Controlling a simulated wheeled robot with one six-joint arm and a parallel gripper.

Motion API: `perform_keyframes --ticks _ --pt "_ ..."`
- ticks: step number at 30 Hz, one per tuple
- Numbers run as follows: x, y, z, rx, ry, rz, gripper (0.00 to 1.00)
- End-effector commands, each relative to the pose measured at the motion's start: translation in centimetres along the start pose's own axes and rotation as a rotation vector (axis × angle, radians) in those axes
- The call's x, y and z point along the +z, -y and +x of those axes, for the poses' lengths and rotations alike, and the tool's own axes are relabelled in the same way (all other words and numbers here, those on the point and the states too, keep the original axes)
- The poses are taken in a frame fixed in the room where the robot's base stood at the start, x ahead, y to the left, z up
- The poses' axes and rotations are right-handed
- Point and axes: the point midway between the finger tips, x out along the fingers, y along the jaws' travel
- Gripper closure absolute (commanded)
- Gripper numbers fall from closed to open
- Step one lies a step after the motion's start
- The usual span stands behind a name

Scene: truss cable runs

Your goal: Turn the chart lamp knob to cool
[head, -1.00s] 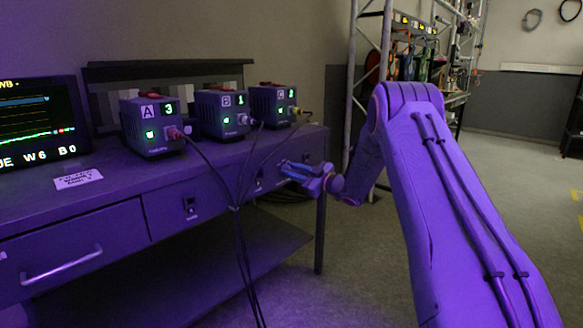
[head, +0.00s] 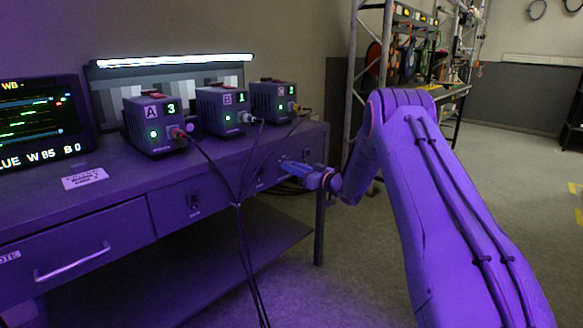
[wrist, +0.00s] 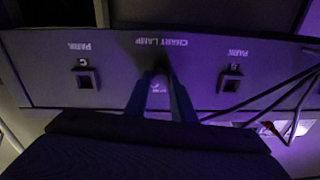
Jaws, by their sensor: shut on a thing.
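The chart lamp (head: 175,61) is a long bar above the grey-patch chart and glows white. Its knob is on the front of the bench, under the upside-down CHART LAMP label (wrist: 162,42) in the wrist view. My gripper (wrist: 159,72) has its two fingers close together at that spot, shut on the knob. The fingers hide nearly all of the knob, so its pointer cannot be read. In the head view my gripper (head: 284,166) reaches the bench front near its right end.
PARK sockets C (wrist: 86,78) and B (wrist: 231,78) flank the knob. A monitor (head: 38,122) reads BLUE W 85 B 0. A truss stands behind; floor at right is clear.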

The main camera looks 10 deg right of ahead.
Motion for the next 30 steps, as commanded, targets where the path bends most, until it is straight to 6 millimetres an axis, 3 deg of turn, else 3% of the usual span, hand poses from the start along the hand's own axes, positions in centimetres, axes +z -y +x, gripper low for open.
perform_keyframes --ticks 10,11,14,23,30 --pt "0.2 0.0 -0.1 0.0 0.002 0.005 1.0" --pt "0.2 0.0 -0.1 0.0 0.002 0.005 0.76" --pt "0.2 0.1 -0.1 -0.001 0.002 0.004 0.59" --pt "0.1 0.2 0.0 -0.002 0.001 0.003 0.59" --pt "0.0 0.1 -2.8 0.001 0.002 0.004 0.59"
